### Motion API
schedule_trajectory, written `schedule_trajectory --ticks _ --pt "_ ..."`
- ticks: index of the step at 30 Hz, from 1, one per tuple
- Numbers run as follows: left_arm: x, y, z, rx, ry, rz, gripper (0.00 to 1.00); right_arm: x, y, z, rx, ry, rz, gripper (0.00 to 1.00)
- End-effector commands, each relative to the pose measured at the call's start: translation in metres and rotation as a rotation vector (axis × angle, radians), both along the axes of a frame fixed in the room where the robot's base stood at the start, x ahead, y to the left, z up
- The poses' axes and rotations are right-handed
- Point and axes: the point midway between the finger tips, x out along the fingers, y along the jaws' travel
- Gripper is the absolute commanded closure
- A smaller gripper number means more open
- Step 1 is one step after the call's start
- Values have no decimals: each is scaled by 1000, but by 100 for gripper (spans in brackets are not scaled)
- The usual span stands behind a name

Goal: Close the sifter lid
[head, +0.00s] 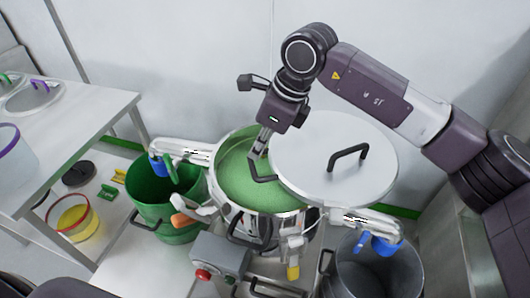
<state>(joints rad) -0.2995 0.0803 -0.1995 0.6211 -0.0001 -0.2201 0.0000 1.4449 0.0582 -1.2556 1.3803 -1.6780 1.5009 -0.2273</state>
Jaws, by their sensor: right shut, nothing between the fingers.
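The sifter (222,200) is a round metal drum in the middle of the head view, with a green surface inside it. Its lid (315,185) is a pale grey disc with a black bar handle (348,157). The lid sits to the right of the drum's centre, so the left part of the opening is uncovered. My right gripper (263,172) points down over the opening at the lid's left edge. Its fingers are shut and hold nothing; I cannot tell whether they touch the lid. My left gripper is out of view.
A green bin (150,188) stands left of the sifter and a grey bin (372,277) at its lower right. A grey box with a red button (203,274) is in front. A white table (75,135) with bowls is at the left. A wall stands close behind.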

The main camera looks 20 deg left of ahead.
Motion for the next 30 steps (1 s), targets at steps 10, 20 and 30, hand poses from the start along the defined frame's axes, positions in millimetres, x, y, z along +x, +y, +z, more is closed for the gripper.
schedule_trajectory --ticks 10,20,30 --pt "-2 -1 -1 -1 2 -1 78 -1 1 -1 -1 1 3 100" --pt "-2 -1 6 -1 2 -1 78 1 -3 13 -1 0 1 100" --pt "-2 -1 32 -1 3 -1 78 3 -20 74 0 -3 1 100"
